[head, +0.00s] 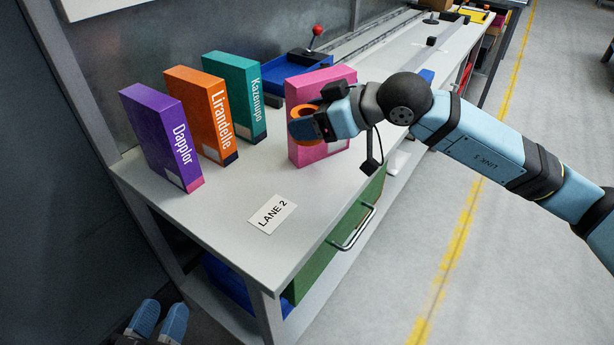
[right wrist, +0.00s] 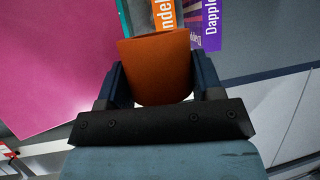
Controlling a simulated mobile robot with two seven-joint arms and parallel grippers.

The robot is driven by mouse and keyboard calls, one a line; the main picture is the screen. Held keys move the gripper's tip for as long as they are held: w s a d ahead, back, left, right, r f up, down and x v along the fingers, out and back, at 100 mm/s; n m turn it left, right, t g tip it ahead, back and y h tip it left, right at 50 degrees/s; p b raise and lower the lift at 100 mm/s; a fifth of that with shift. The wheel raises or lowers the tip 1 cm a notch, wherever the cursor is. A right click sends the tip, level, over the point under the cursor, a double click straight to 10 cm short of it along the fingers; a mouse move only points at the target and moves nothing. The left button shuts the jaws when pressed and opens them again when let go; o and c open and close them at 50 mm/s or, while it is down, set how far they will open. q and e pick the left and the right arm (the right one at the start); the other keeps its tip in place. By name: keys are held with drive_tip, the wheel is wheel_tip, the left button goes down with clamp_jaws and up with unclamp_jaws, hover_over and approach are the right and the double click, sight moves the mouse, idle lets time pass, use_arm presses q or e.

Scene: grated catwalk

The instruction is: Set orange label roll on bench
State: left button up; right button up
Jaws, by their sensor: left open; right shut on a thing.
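The orange label roll (head: 303,113) is held between the fingers of my right gripper (head: 308,124), in front of a pink box and seemingly above the bench top. In the right wrist view the orange roll (right wrist: 156,68) fills the gap between the two dark fingers (right wrist: 157,85). In the head view the fingers hide part of the roll. The bench (head: 215,210) is light grey, with bare top at its near end. My left gripper (head: 159,320) is open and empty, low at the bottom left, beside the bench.
Purple (head: 158,140), orange (head: 203,115) and teal (head: 237,95) boxes stand upright on the bench, left of the pink box (head: 305,85). A "LANE 2" card (head: 271,214) lies near the front edge. A blue tray (head: 290,65) and a red-knobbed lever (head: 317,31) are behind.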

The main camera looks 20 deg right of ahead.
drive_tip(key=b, duration=0.1)
hover_over(309, 186)
wheel_tip(309, 186, down, 8)
drive_tip(key=shift+r, duration=0.25)
use_arm(q)
drive_tip(key=shift+s+d+r+t+h+b, duration=0.1)
drive_tip(key=shift+d+r+t+h+b, duration=0.25)
drive_tip(key=shift+r, duration=0.3)
drive_tip(key=shift+s+d+r+t+h+b, duration=0.1)
drive_tip(key=shift+d+r+t+h+b, duration=0.15)
drive_tip(key=shift+r+h, duration=0.3)
use_arm(e)
drive_tip(key=shift+f, duration=2.1)
use_arm(q)
drive_tip(key=shift+r, duration=0.1)
use_arm(e)
drive_tip(key=shift+f, duration=0.1)
drive_tip(key=o, duration=1)
drive_tip(key=shift+c, duration=0.2)
use_arm(q)
drive_tip(key=shift+f, duration=0.35)
drive_tip(key=shift+r, duration=0.1)
